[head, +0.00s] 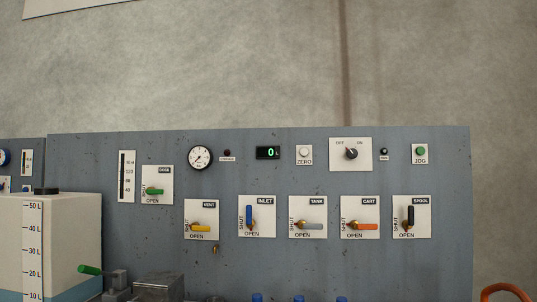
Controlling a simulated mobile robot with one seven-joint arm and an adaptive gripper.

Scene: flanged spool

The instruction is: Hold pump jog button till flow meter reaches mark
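The green jog button (420,151) sits on a small white plate labelled JOG at the upper right of the grey-blue panel. Nothing touches it in this view. The flow meter is probably the black digital display (268,153), which reads 0 L in green. A white ZERO button (304,150) is to its right. The OFF/ON rotary switch (351,153) has a black knob; its exact setting is too small to tell. I see no clear target mark on the display. My gripper is not in view.
Valve handles line the panel: VENT yellow (201,229), TANK grey (313,226) and CART orange (364,226) lie sideways; INLET blue (249,215) and SPOOL black (410,216) stand upright. A graduated tank (70,235) is at left. An orange curved thing (505,289) is at lower right.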

